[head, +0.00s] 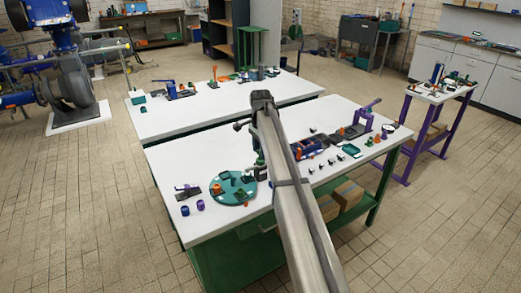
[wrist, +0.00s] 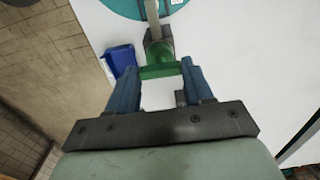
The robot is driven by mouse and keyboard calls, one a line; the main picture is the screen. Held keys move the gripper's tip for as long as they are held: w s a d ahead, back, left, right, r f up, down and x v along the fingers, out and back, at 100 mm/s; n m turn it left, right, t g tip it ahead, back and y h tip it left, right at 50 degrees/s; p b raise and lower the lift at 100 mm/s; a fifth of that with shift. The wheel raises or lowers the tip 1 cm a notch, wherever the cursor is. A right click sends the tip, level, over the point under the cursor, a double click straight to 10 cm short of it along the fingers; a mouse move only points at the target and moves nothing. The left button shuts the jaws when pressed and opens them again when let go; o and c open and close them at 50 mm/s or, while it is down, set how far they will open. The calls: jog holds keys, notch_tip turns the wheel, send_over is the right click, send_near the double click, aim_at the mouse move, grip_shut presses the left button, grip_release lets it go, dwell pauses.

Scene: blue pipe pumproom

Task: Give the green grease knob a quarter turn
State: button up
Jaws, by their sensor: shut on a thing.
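The green grease knob (wrist: 160,60) shows in the wrist view, above the white table top (wrist: 225,45). It has a wide green bar at its near end and a narrower body, with a pale rod beyond it. My gripper (wrist: 160,72) has its two blue fingers on either side of the green bar and is shut on it. The bar lies roughly crosswise between the fingertips. In the head view my arm covers the knob and the fingers, so I cannot make them out there.
A blue block-like container (wrist: 121,61) stands close left of the knob in the wrist view. A teal round tray (head: 216,199) with small parts lies left of my arm. A purple press (head: 362,120) and small parts stand to the right. The front table edge is mostly clear.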

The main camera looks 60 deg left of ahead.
jog(key=o, duration=1)
jog(key=shift+o, duration=0.2)
jog(key=shift+r, duration=0.1)
notch_tip(320, 180, up, 14)
dwell(0.5)
